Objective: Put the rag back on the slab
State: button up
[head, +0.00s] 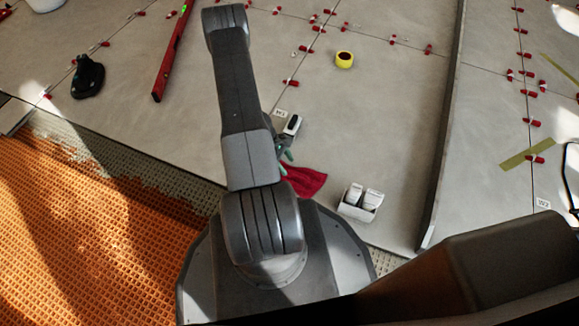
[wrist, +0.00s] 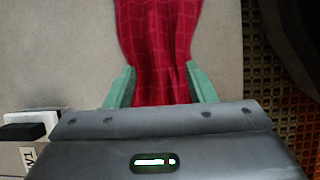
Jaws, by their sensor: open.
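The red checked rag (head: 304,181) lies on the grey slab (head: 375,130), just in front of my arm in the head view. In the wrist view the rag (wrist: 157,45) runs from the top edge down between the two green fingers of my gripper (wrist: 160,72). The fingers are spread, one on each side of the rag, close to its edges. The near end of the rag is hidden behind the gripper body. In the head view my gripper is mostly hidden by the arm; only a bit of green finger shows beside the rag.
A long metal bar (head: 446,120) lies farther right. Orange matting (head: 80,225) borders the slab at left.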

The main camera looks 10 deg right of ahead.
jog(key=p+v, duration=0.2)
jog(key=v, duration=0.6)
